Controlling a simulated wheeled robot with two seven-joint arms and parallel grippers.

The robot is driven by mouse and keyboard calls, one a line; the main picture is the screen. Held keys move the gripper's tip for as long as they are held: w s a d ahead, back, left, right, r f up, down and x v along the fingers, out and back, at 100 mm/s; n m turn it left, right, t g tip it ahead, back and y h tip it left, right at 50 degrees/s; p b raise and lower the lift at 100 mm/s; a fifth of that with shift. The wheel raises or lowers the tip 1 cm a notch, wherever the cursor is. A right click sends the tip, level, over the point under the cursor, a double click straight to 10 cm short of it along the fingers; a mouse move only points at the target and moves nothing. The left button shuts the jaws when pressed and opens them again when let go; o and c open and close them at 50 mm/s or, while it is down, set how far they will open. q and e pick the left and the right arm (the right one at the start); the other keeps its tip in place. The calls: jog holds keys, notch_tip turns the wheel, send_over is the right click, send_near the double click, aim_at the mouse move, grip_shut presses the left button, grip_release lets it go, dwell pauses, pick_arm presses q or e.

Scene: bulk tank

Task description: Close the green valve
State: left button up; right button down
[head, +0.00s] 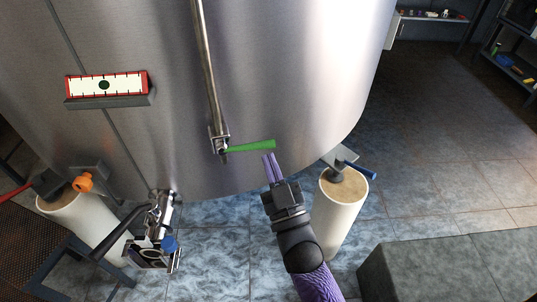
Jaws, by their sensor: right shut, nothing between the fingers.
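The green valve handle (250,146) sits on the front of the steel tank, at the lower end of a thin vertical pipe (207,70). The handle points to the right, roughly level, from the small metal valve body (220,144). My right gripper (270,166) comes up from below, its purple fingers shut and empty. The fingertips are just below the right end of the green handle; I cannot tell whether they touch it. My left gripper does not show clearly in the head view.
The steel tank (300,60) fills the upper left. A red-framed gauge (106,85) is on its wall. Pale round legs stand at left and right (339,215). An orange knob (84,182) and a blue handle (360,170) are nearby. A grey block (450,270) lies at lower right. Tiled floor is open at right.

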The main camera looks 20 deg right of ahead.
aim_at(261, 146)
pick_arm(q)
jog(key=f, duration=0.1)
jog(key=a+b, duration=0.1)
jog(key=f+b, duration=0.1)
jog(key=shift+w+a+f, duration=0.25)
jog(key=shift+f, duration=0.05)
pick_arm(e)
jog(key=w, duration=0.1)
jog(key=w+f, duration=0.1)
jog(key=w, duration=0.1)
jog(key=w+f, duration=0.1)
jog(key=w, duration=0.1)
jog(key=shift+d, duration=0.2)
pick_arm(q)
jog(key=shift+b, duration=0.3)
pick_arm(e)
jog(key=shift+f, duration=0.1)
jog(key=shift+w+f+m+h+b, duration=0.25)
jog(key=shift+f+m+h+b, duration=0.15)
jog(key=shift+f+m+b, duration=0.35)
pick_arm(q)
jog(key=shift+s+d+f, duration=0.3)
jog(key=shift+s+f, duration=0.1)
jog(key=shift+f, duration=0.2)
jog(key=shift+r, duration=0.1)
pick_arm(e)
jog(key=shift+r, duration=0.1)
